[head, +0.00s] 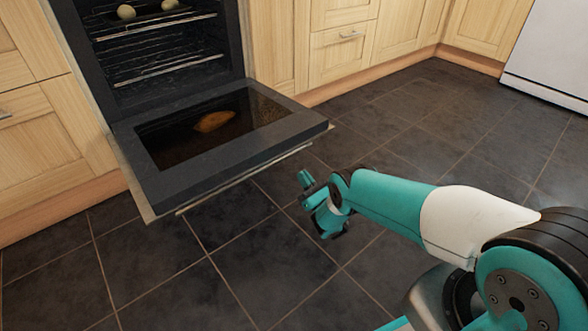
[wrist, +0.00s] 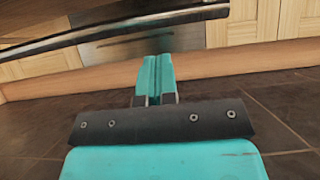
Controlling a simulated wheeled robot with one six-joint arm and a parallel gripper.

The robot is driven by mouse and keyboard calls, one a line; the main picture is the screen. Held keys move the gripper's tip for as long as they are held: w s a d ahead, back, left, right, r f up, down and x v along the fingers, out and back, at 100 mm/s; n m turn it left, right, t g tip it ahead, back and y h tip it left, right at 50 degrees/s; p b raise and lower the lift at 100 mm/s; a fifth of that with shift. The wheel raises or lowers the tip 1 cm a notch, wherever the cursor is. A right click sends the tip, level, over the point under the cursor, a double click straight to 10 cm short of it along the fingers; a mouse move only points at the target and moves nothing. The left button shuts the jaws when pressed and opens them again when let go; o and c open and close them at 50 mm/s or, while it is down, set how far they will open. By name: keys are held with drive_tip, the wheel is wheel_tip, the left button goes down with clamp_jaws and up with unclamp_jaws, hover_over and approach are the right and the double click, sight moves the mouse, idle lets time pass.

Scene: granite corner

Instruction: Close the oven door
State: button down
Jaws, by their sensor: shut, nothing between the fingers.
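The oven door (head: 195,180) is swung down, open and roughly level, with its dark glass facing up. A long handle bar (head: 245,180) runs along its front edge. In the wrist view the bar (wrist: 135,27) crosses the upper left, beyond and above the fingertips. My gripper (head: 304,180) is in front of the door near its right front corner, apart from it. The teal fingers (wrist: 158,62) are together with nothing between them. The oven cavity (head: 150,50) is open behind the door.
Pale round items (head: 126,12) rest on an upper oven rack. A brown-orange patch (head: 214,121) shows on the door glass; I cannot tell whether it is an object or a reflection. Wooden cabinets (head: 340,50) flank the oven. The dark tiled floor (head: 230,270) is clear.

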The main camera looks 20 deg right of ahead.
drive_tip(key=b+x, duration=0.4)
drive_tip(key=b, duration=0.9)
drive_tip(key=shift+w+a, duration=0.1)
drive_tip(key=shift+w, duration=0.35)
drive_tip(key=shift+r, duration=0.4)
